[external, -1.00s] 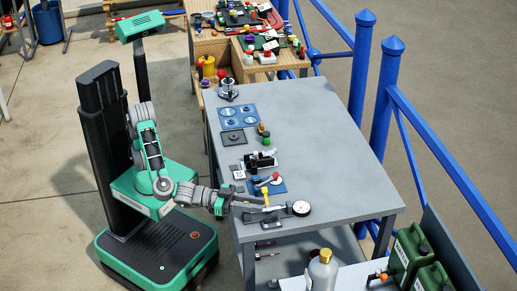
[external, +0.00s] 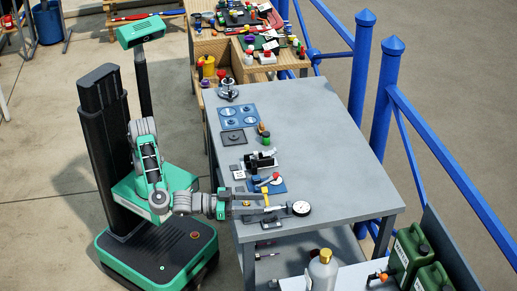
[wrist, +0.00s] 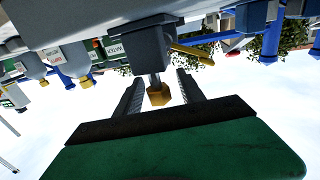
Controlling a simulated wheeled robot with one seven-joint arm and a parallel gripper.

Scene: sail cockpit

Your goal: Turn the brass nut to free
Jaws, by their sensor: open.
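The brass nut (wrist: 158,96) shows in the wrist view on the end of a short grey stem under a dark grey block (wrist: 150,45). My gripper (wrist: 160,82) is open, with one dark ribbed finger on each side of the nut. I see gaps between the nut and both fingers, so it is not clamped. In the external view my gripper (external: 258,203) is at the near left edge of the grey bench, beside the fixture with the round white dial (external: 301,208). The nut cannot be made out there.
A yellow bar (wrist: 194,50) is right of the block in the wrist view. The bench's right side is clear. A silver bottle (external: 322,270) stands in front.

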